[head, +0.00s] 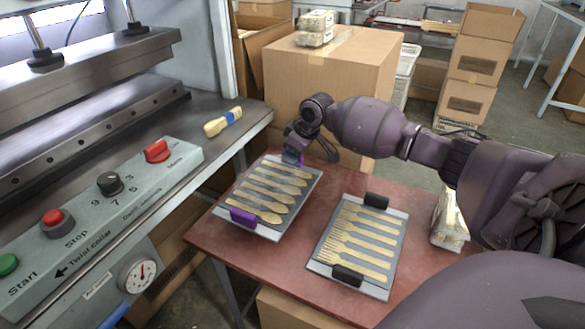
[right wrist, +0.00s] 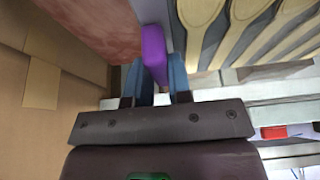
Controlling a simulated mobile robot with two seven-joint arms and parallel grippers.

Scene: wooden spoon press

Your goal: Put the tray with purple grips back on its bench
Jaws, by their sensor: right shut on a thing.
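The tray with purple grips (head: 271,233) holds a row of several wooden spoons and is at the left part of the red-topped bench (head: 262,262). Its near purple grip (head: 243,217) is free. My right gripper (head: 292,159) reaches over from the right and is shut on the far purple grip, which shows between the blue fingers (right wrist: 158,72) in the right wrist view (right wrist: 153,48). The tray looks about level; I cannot tell whether it touches the bench top. My left gripper is not in view.
A second tray with black grips (head: 400,235) holds several wooden forks, right of the purple one. A wrapped bundle (head: 451,222) stands at the bench's right. The press with its control panel (head: 110,195) is at left, with a brush (head: 223,121) on its table. A large carton (head: 345,80) stands behind.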

